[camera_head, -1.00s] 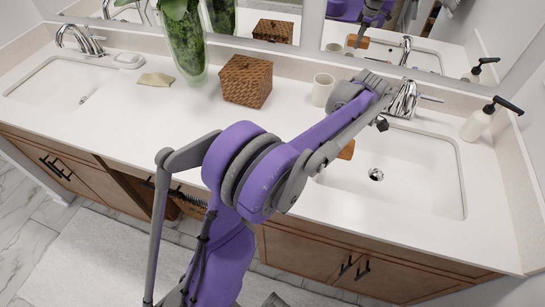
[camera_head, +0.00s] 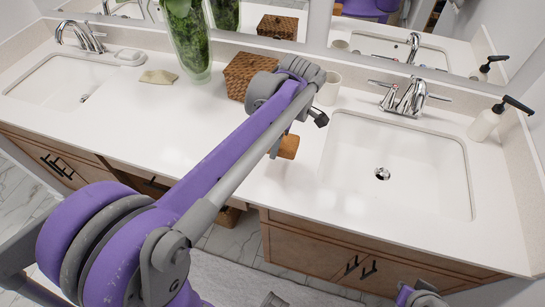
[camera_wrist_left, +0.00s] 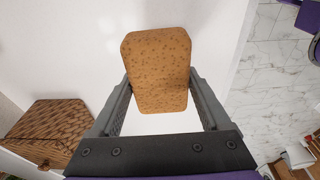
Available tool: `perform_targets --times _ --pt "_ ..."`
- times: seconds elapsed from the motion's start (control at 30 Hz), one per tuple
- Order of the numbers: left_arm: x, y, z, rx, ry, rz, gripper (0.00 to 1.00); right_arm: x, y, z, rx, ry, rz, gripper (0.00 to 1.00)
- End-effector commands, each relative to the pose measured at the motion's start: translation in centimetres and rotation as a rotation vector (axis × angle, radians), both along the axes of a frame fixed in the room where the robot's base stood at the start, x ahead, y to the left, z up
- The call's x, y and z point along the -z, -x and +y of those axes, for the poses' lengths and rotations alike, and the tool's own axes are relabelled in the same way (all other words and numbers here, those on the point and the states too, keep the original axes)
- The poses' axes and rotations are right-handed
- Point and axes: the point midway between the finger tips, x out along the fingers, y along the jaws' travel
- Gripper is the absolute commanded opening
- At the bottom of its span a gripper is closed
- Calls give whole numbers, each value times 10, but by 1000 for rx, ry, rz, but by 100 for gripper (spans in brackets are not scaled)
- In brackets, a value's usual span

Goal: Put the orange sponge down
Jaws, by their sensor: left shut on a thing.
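The orange sponge (camera_head: 289,147) shows in the head view over the counter, left of the right-hand sink. In the left wrist view the speckled sponge (camera_wrist_left: 158,62) is between the fingers of my left gripper (camera_wrist_left: 160,85), which is shut on it. The sponge is over the white countertop (camera_head: 250,190), near the front edge; I cannot tell whether it touches the surface. In the head view my arm partly hides the left gripper (camera_head: 282,137).
A woven box (camera_head: 240,76) and a white cup (camera_head: 328,90) stand behind my left gripper. The right sink (camera_head: 420,165) with its faucet (camera_head: 405,97) lies to the right. A beige cloth-like piece (camera_head: 158,77) and a plant vase (camera_head: 190,45) are farther left. The counter's middle is clear.

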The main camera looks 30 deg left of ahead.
Motion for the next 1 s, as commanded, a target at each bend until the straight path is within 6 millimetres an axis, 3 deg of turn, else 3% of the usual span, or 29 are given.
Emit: perform_targets --times 0.1,0.5,0.9,0.93,1.0 --pt "22 0 0 0 0 0 10 3 1 0 0 0 1 0" --pt "67 0 0 -1 0 0 10 6 2 0 0 0 3 0" --pt "73 0 0 -1 0 1 10 9 2 0 0 0 4 0" --pt "73 0 0 -1 0 0 82 9 2 0 0 0 4 0" --pt "73 0 0 -1 0 0 94 9 2 0 0 0 4 0"
